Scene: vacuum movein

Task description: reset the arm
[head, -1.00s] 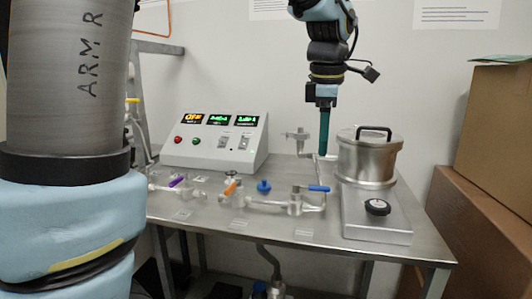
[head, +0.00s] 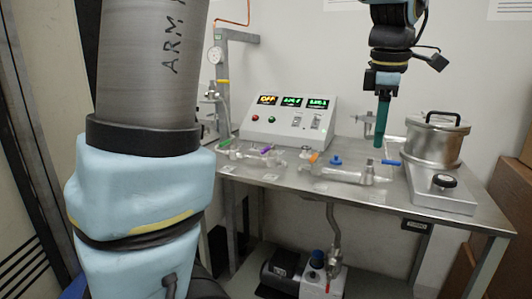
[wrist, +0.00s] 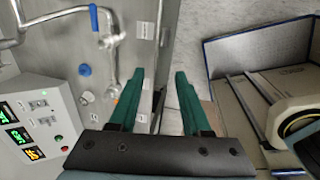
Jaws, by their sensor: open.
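My gripper (head: 381,122) has teal fingers and hangs pointing down over the right part of the steel table, in front of and to the left of the lidded pot. In the wrist view my gripper (wrist: 157,95) shows two teal fingers apart with nothing between them. From the head view the fingers overlap, so the gap does not show there. My arm (head: 392,40) comes down from the top edge of the head view.
The steel table (head: 470,208) holds a control box (head: 287,122) with lit displays, glass tubing with coloured valves (head: 345,170), and a metal pot (head: 433,143) on a hotplate (head: 440,188). A pump (head: 322,278) stands below. Cardboard boxes (head: 495,205) stand at right.

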